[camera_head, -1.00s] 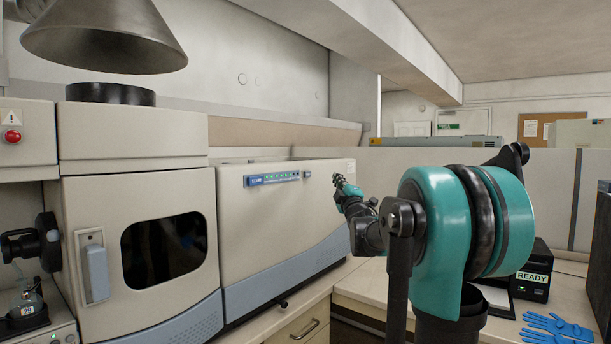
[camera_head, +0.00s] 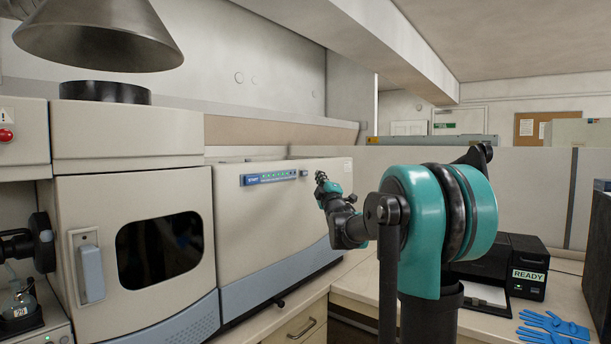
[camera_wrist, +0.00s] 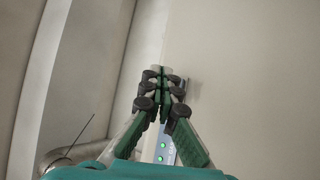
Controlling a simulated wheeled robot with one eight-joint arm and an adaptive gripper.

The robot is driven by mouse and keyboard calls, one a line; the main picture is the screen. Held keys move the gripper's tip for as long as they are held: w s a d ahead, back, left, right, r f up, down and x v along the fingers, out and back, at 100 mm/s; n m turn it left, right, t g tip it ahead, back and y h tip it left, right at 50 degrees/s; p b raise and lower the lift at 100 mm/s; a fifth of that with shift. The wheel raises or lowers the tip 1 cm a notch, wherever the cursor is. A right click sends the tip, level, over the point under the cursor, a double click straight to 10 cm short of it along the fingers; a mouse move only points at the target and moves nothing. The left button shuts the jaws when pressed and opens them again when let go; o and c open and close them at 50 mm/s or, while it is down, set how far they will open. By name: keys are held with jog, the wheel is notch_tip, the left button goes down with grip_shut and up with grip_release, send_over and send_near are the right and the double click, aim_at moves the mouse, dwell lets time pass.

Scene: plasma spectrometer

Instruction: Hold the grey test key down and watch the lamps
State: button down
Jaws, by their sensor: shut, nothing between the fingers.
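The indicator strip (camera_head: 268,178) is a blue bar on the front of the beige spectrometer, with a row of small lamps lit green. The grey test key (camera_head: 303,173) is a small block at the strip's right end. My gripper (camera_head: 320,177) is shut and empty, just right of the key in the head view, with a small gap between them in that picture. In the wrist view my gripper (camera_wrist: 160,75) points at the panel face. Two green lamps (camera_wrist: 162,151) show below its fingers, which hide the key there. I cannot tell whether they touch the panel.
The beige spectrometer (camera_head: 270,225) runs along the left, with a dark-windowed door (camera_head: 158,248). A black box marked READY (camera_head: 528,268) and blue gloves (camera_head: 552,325) lie on the right-hand bench.

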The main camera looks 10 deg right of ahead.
jog(key=shift+w+a, duration=1.05)
dwell(0.8)
jog(key=shift+w+a, duration=0.3)
jog(key=shift+w+a, duration=0.25)
jog(key=shift+a, duration=0.05)
dwell(0.8)
dwell(2.8)
jog(key=shift+s+d, duration=0.55)
jog(key=shift+d, duration=0.05)
jog(key=shift+s+d, duration=1.75)
jog(key=shift+s, duration=0.05)
